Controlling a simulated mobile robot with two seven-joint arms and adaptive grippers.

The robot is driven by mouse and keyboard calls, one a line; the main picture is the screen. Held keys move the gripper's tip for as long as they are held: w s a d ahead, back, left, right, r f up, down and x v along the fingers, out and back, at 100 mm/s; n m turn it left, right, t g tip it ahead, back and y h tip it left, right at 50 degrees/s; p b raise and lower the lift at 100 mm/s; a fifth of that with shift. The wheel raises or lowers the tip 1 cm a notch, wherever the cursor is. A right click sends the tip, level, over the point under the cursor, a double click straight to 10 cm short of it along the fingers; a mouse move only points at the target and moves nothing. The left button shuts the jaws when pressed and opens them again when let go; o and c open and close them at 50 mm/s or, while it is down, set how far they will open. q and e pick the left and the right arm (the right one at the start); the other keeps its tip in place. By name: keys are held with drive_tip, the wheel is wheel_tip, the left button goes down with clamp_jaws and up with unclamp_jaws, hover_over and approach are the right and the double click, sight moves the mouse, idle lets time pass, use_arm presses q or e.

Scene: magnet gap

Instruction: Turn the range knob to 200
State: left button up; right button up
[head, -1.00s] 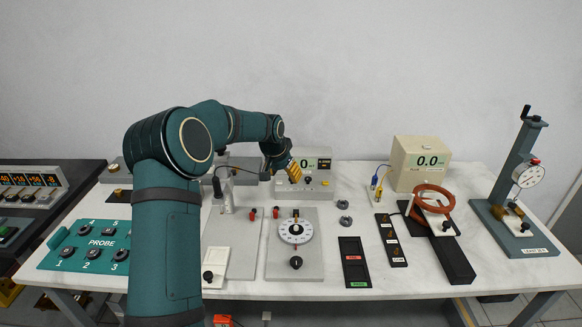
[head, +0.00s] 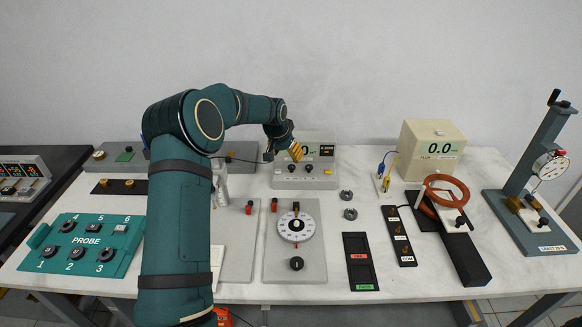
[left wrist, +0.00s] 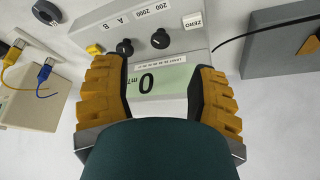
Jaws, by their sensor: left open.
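The meter box (head: 322,182) stands at the middle back of the bench, with a lit display and two dark knobs on its front. In the left wrist view the box face is seen close and turned around. There, one black knob (left wrist: 124,47) and another black knob (left wrist: 160,39) stand beside markings 200, 2000, A and B. I cannot tell which way either knob points. My left gripper (head: 296,151) is open in front of the display. In the left wrist view its yellow fingers (left wrist: 163,78) are spread around the display (left wrist: 150,84), apart from both knobs. My right gripper is out of view.
A white ZERO button (left wrist: 193,20) and a yellow button (left wrist: 94,50) sit on the box face. A dial plate (head: 312,262) lies in front.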

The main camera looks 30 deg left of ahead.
sight(292, 166)
use_arm(q)
drive_tip(key=b+x, duration=0.1)
drive_tip(key=x, duration=0.7)
drive_tip(key=shift+r, duration=0.1)
